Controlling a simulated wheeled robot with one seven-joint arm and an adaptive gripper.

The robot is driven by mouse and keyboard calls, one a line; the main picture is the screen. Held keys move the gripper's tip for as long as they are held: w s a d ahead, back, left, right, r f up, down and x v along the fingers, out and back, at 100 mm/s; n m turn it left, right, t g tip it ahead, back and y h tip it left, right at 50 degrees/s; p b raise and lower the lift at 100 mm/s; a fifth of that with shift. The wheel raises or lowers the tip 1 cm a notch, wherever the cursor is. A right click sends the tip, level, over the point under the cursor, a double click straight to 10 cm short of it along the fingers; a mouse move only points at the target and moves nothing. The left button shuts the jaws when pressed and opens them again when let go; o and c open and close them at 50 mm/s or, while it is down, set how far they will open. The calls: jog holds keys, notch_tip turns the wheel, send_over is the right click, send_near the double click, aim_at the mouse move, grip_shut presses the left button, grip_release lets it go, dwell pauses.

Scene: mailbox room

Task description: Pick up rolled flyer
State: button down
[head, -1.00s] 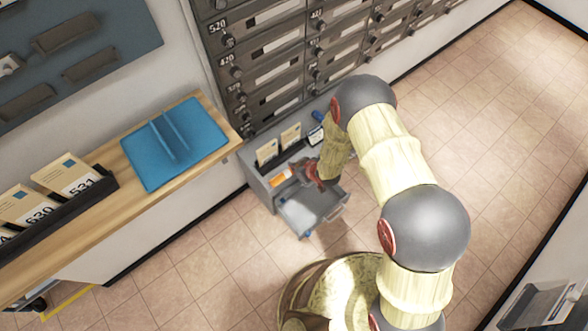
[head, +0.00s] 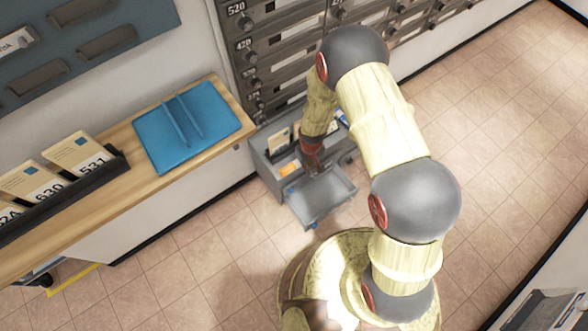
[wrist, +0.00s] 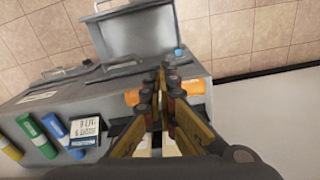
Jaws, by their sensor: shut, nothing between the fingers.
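An orange roll-like thing (wrist: 195,87) lies across the top of the grey cabinet, with its middle hidden behind my fingers. It shows as a small orange patch in the head view (head: 290,168). I cannot tell for sure whether it is the rolled flyer. Green (wrist: 36,134), blue (wrist: 55,127) and yellow (wrist: 9,147) tubes with pale labels are at the cabinet's left in the wrist view. My gripper (wrist: 163,72) is shut and empty, with its tips over the cabinet near the orange thing. In the head view my gripper (head: 314,168) is beside the open drawer.
The open drawer (head: 322,202) juts out from the grey cabinet (wrist: 55,92) and looks empty. Mailboxes (head: 290,50) rise behind. A wooden shelf (head: 130,150) with a blue folder (head: 187,128) is left. The tiled floor at right is clear.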

aim_at(297, 164)
jog(key=w+a+f+b, duration=0.1)
jog(key=w+f+b, duration=0.2)
jog(key=f, duration=0.7)
jog(key=shift+a+b, duration=0.2)
jog(key=shift+b, duration=0.95)
jog(key=shift+w+a, duration=0.35)
jog(key=shift+w, duration=0.4)
